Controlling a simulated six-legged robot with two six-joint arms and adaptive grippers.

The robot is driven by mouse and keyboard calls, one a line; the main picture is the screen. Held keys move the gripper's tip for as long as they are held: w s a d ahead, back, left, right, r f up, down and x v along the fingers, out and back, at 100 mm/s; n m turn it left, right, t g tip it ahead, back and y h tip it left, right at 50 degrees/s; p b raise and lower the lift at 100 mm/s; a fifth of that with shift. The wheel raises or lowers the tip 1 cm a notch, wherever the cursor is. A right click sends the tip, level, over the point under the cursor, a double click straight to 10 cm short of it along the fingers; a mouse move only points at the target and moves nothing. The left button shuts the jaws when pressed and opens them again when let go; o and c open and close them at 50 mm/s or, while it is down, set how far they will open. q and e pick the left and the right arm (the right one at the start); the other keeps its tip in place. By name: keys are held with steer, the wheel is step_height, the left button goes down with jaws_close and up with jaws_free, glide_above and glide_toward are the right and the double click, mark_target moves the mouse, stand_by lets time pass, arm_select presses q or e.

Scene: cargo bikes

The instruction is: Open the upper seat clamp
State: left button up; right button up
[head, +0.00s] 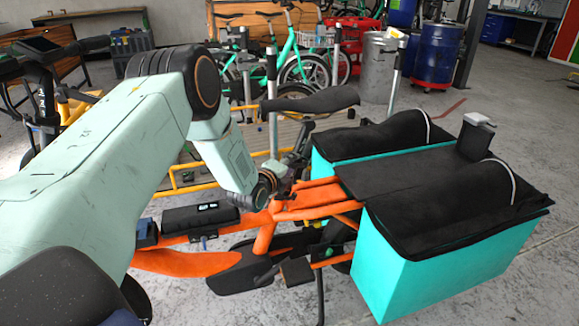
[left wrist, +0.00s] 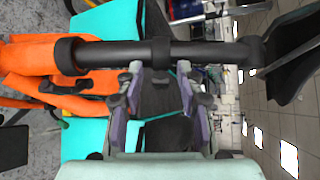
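The orange cargo bike (head: 268,235) has a black saddle (head: 310,98) on a dark seat post. In the left wrist view the black seat post (left wrist: 205,54) runs across the top, from an orange frame tube with a black collar (left wrist: 70,57) at left to the saddle (left wrist: 290,60) at right. A small black clamp-like block (left wrist: 160,52) sits midway on the post; I take it for the upper seat clamp. My left gripper (head: 283,192) is beside the post, and in the wrist view its fingers (left wrist: 160,78) are apart, tips close to the post by that block. Contact is unclear. My right gripper is not in view.
Turquoise boxes (head: 395,275) with black covers fill the bike's rear at right. A black battery-like case (head: 200,217) lies along the frame. Metal posts, a grey drum (head: 379,70) and other bikes stand behind. Open floor lies at far right.

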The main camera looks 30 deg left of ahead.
arm_select(q)
jaws_close()
steer(key=shift+r, duration=0.1)
stand_by(0.4)
